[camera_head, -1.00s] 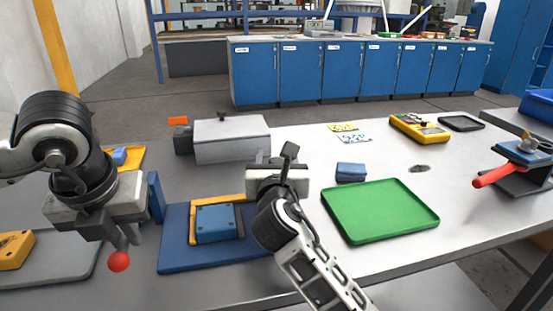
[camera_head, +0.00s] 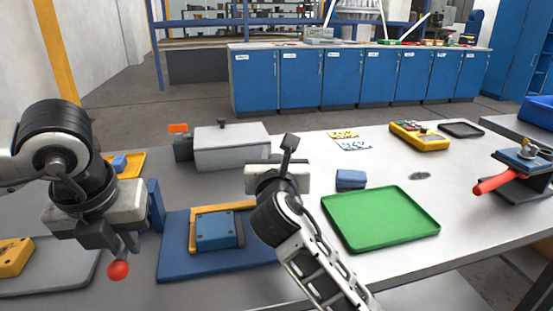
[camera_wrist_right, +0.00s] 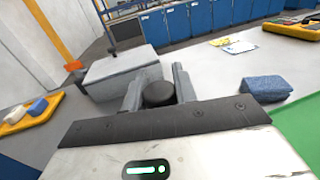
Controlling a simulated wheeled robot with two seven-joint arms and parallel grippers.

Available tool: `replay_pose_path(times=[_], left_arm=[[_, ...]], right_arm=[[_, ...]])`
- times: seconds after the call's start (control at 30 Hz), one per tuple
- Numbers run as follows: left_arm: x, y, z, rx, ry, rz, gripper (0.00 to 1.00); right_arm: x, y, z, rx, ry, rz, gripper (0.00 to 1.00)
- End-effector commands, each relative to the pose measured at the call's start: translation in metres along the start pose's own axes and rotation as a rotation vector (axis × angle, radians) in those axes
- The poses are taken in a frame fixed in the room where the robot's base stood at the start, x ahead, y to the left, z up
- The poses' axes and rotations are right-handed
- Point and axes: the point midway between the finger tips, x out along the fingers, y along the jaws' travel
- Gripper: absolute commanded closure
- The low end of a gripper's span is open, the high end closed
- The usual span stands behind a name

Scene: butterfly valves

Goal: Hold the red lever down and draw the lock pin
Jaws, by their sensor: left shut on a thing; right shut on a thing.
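A red ball (camera_head: 118,270), apparently the red lever's end, shows just below my left gripper (camera_head: 122,245) in the head view. The left gripper is shut on the lever, whose shaft is mostly hidden by the jaws. A blue upright plate (camera_head: 156,205) stands just right of that gripper. My right gripper (camera_head: 289,150) is raised above the table right of the blue block. In the right wrist view, its jaws (camera_wrist_right: 158,95) are shut on a dark round-headed piece (camera_wrist_right: 158,92), apparently the lock pin. Its lower part is hidden, so I cannot tell whether it is free.
A blue block (camera_head: 214,228) in a yellow frame sits on a blue baseplate (camera_head: 180,262). A grey box (camera_head: 232,150) stands behind it. A green tray (camera_head: 380,218) and a small blue block (camera_head: 350,179) lie right. A red-handled valve (camera_head: 493,183) stands far right.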

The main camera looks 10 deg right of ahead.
Motion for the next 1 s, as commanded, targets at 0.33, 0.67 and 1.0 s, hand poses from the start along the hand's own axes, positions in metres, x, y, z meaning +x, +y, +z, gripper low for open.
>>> replay_pose_path(times=[0.33,0.67,1.0], left_arm=[[0.001,0.0,0.0,-0.001,0.001,0.0,1.0],[0.001,0.0,0.0,-0.001,0.001,0.0,1.0],[0.001,0.0,0.0,-0.001,0.0,0.0,1.0]], right_arm=[[0.0,0.0,0.004,0.003,-0.009,0.001,0.5],[-0.041,0.0,0.003,0.003,-0.009,0.003,0.5],[-0.106,0.0,0.003,0.004,-0.01,0.002,0.5]])
